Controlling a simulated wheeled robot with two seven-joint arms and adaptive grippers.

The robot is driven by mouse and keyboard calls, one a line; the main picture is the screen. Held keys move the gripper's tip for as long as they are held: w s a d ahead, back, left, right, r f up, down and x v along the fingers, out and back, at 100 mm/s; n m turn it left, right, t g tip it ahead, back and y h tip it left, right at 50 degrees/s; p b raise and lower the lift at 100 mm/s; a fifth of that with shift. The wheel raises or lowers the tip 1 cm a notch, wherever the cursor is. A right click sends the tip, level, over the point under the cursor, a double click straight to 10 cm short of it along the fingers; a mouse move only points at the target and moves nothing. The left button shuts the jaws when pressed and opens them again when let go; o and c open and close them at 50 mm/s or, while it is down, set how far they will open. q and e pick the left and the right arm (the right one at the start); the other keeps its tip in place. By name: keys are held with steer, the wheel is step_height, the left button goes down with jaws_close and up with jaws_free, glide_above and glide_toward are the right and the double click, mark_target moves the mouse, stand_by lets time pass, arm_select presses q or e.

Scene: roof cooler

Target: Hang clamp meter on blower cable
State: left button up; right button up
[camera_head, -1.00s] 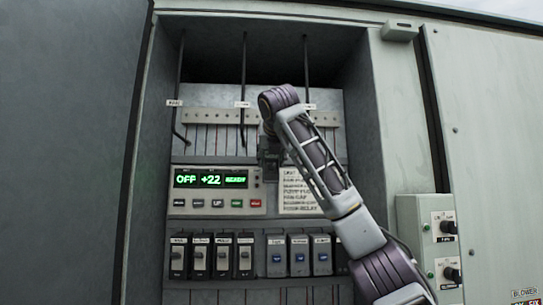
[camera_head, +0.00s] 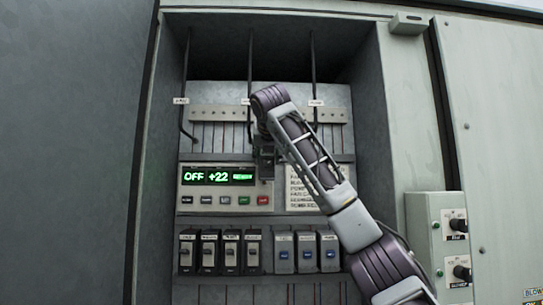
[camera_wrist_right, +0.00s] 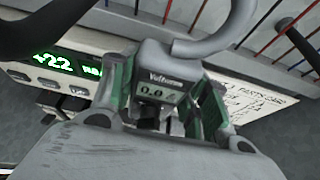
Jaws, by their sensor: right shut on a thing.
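The clamp meter (camera_wrist_right: 160,88) is grey with a small display, labelled "Voltwrm" or similar, and a hook-like jaw (camera_wrist_right: 235,25) at its top. My right gripper (camera_wrist_right: 160,100) is shut on its body, with green-edged fingers on both sides. In the head view my right gripper (camera_head: 264,160) is small and dark, in front of the control panel's right part. Three black cables hang from the cabinet top: left (camera_head: 186,80), middle (camera_head: 250,60) and right (camera_head: 313,70), each with a small white tag too small to read. The wrist and arm partly cover the middle cable. My left gripper is out of view.
The control panel (camera_head: 215,199) shows "OFF +22". Breakers (camera_head: 230,250) and blue-button switches (camera_head: 306,252) stand below it. A paper list (camera_head: 305,190) lies right of the gripper. A knob box (camera_head: 425,225) is outside the cabinet at right; its open door (camera_head: 65,150) is at left.

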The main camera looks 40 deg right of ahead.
steer(key=shift+w+a+f+b, duration=0.2)
steer(key=shift+w+a, duration=0.25)
steer(key=shift+a, duration=0.35)
steer(key=shift+w+a+f+b, duration=0.1)
steer(key=shift+w+a+f, duration=0.15)
steer(key=shift+w+a, duration=0.4)
steer(key=shift+w+a+f+b, duration=0.1)
steer(key=shift+w+a+f, duration=0.2)
steer(key=shift+a, duration=0.6)
steer(key=shift+a, duration=0.1)
steer(key=o, duration=1.4)
steer(key=shift+c, duration=0.2)
steer(key=shift+r, duration=0.1)
steer(key=v, duration=1.2)
